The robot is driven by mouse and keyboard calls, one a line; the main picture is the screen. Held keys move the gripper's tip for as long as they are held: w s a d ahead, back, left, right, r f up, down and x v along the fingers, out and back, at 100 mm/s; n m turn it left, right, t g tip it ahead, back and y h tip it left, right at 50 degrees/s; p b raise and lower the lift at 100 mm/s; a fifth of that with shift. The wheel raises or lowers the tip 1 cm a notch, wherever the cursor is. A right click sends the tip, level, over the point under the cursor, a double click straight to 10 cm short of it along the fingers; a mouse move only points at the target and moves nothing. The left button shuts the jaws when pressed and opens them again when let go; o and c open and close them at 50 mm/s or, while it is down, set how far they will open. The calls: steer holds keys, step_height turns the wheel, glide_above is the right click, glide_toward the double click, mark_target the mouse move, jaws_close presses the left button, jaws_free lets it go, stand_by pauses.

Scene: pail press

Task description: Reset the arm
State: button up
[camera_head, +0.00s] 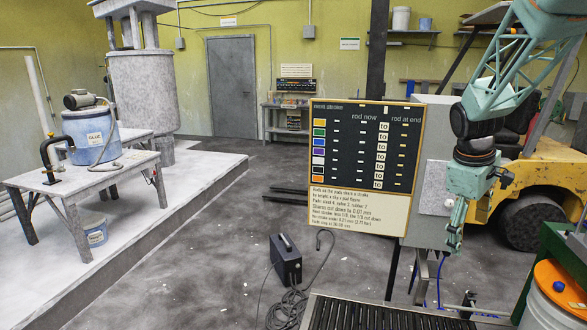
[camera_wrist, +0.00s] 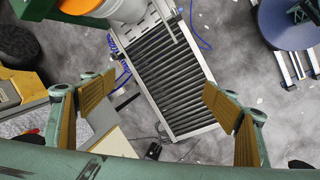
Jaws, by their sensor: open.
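My gripper (camera_head: 453,238) hangs from my teal arm at the right of the head view, in front of the yellow vehicle and beside the sign board. It points down. In the wrist view my gripper (camera_wrist: 158,103) has its two tan-padded fingers wide apart, with nothing between them. A roller conveyor (camera_wrist: 165,75) lies below, beyond the fingers, and nothing shows on its visible rollers. The near part of the conveyor (camera_head: 385,316) also shows at the bottom of the head view.
A board with coloured rows (camera_head: 362,150) stands just left of my arm. A pail with an orange lid (camera_head: 555,300) is at the lower right, by a green frame. A yellow vehicle (camera_head: 545,175) stands behind. A black box (camera_head: 285,258) with cables sits on the floor.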

steer(key=s+a+r+m, duration=0.2)
steer(key=s+a+r, duration=0.7)
steer(key=s+a, duration=0.1)
steer(key=s+a+r+m+t+y, duration=0.1)
steer(key=s+a, duration=0.4)
steer(key=s, duration=0.5)
steer(key=s+a+m+y, duration=0.1)
steer(key=s+a+m, duration=0.1)
steer(key=s+a, duration=0.4)
steer(key=s+a+r+m+t, duration=0.1)
steer(key=s+a, duration=0.5)
steer(key=s, duration=1)
steer(key=shift+r+m+t+y, duration=0.3)
steer(key=shift+m+y, duration=0.1)
steer(key=shift+m, duration=0.1)
steer(key=shift+w, duration=0.1)
